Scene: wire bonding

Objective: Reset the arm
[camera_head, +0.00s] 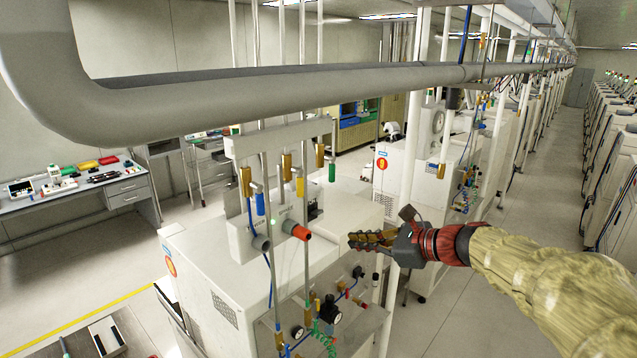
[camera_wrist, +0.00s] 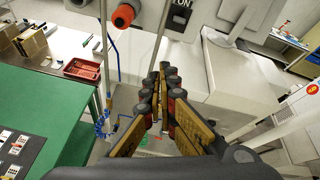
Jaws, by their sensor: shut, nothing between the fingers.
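My gripper (camera_head: 372,239) is at the end of my arm, which reaches in from the right in the head view. Its fingers are together and hold nothing. In the wrist view the closed fingers (camera_wrist: 163,75) run up the middle of the picture.
A white machine (camera_head: 200,262) with pipes, valves and gauges stands below and left of my gripper. A thick grey pipe (camera_head: 300,88) crosses above. The aisle floor (camera_head: 470,310) is open.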

